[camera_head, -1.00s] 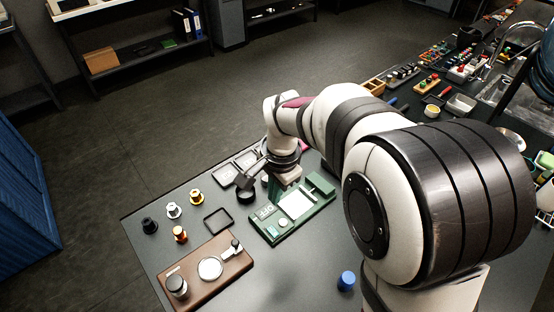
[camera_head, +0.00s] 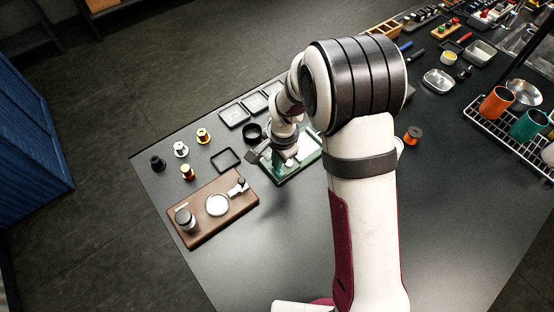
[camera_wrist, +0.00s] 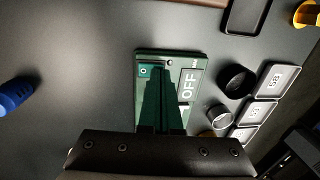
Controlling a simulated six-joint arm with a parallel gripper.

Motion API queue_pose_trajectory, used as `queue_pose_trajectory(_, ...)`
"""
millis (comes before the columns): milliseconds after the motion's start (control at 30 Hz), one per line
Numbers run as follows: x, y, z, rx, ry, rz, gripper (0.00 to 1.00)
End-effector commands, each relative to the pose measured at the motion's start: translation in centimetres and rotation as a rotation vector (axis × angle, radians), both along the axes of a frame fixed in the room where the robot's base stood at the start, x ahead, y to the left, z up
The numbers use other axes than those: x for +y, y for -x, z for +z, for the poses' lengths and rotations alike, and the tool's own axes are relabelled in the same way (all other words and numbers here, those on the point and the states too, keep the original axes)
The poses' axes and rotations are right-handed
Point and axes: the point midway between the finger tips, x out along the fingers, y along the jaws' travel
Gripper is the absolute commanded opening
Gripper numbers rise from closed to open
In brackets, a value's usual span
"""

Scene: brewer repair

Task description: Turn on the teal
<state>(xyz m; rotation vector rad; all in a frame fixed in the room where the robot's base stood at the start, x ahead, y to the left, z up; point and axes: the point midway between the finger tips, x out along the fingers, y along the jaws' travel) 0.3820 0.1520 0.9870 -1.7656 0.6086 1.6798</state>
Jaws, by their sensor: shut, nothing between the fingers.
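The dark teal-green device (camera_head: 305,168) lies on the table near the middle of the head view, partly hidden by my arm. In the head view my gripper (camera_head: 290,158) is over the device.
A brown board (camera_head: 240,205) with a jar and a round white dish lies to the left. Several small spools and a black square frame (camera_head: 226,160) stand behind it. Black trays (camera_head: 234,116) lie beyond the device. A blue cylinder (camera_wrist: 15,95) is left in the wrist view. The front table is clear.

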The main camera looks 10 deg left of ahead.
Motion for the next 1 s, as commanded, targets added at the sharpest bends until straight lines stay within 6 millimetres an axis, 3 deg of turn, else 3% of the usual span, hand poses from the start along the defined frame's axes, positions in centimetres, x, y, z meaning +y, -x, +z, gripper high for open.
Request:
queue_pose_trajectory(633,0.1,-0.1,-0.5,0.0,0.0,0.0,0.0)
queue_pose_trajectory(1000,-1.0,0.9,-0.2,0.001,0.001,-0.001,0.0)
